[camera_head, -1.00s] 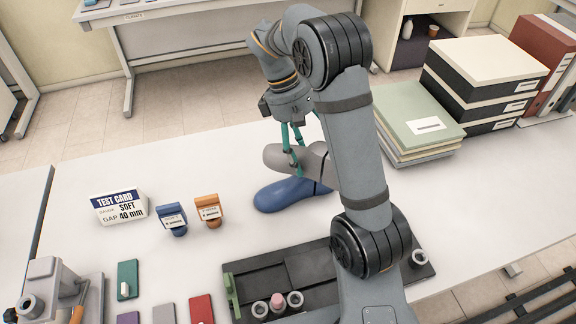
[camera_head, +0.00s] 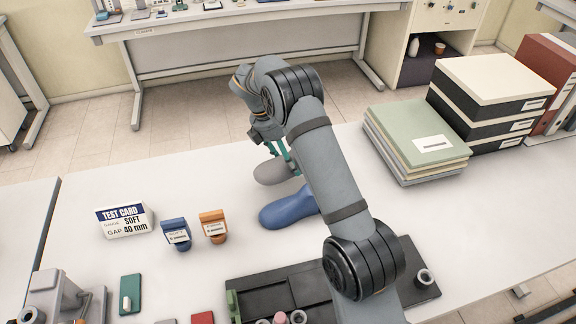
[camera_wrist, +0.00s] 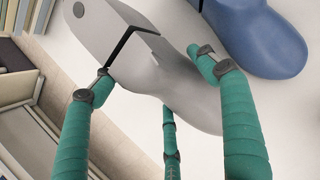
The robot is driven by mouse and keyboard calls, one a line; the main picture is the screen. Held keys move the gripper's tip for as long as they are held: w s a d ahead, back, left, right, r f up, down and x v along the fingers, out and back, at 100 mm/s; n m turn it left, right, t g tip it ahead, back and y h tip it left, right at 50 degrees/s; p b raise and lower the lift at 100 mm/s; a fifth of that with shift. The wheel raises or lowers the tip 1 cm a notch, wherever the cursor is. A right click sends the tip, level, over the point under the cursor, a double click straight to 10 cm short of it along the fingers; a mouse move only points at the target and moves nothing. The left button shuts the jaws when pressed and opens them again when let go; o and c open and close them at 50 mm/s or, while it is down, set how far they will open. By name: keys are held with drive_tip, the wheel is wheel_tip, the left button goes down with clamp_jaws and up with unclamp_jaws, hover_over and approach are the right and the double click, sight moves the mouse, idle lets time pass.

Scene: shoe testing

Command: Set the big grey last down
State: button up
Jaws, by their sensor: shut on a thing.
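The big grey last (camera_head: 273,172) is in my gripper (camera_head: 281,150), behind the blue last on the white table in the head view. In the wrist view the grey last (camera_wrist: 165,70) lies between my green fingers, which close around its sides; a dark slot crosses its body. The blue last (camera_head: 290,208) lies beside it, and also shows at the upper right of the wrist view (camera_wrist: 262,38). My arm hides part of both lasts in the head view. I cannot tell whether the grey last touches the table.
A test card (camera_head: 124,220), a blue gauge block (camera_head: 175,233) and an orange one (camera_head: 213,226) stand to the left. A black tray (camera_head: 262,290) is in front. Stacked folders (camera_head: 415,143) and boxes (camera_head: 487,97) stand at right. White table is clear left of the grey last.

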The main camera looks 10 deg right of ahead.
drive_tip(key=shift+a+f, duration=0.35)
drive_tip(key=shift+a, duration=0.25)
drive_tip(key=shift+f+p, duration=0.65)
drive_tip(key=shift+f, duration=1.4)
drive_tip(key=o, duration=1.6)
drive_tip(key=shift+c, duration=0.2)
drive_tip(key=shift+o, duration=0.3)
drive_tip(key=v, duration=1.2)
drive_tip(key=shift+a+b, duration=0.1)
drive_tip(key=shift+b, duration=0.2)
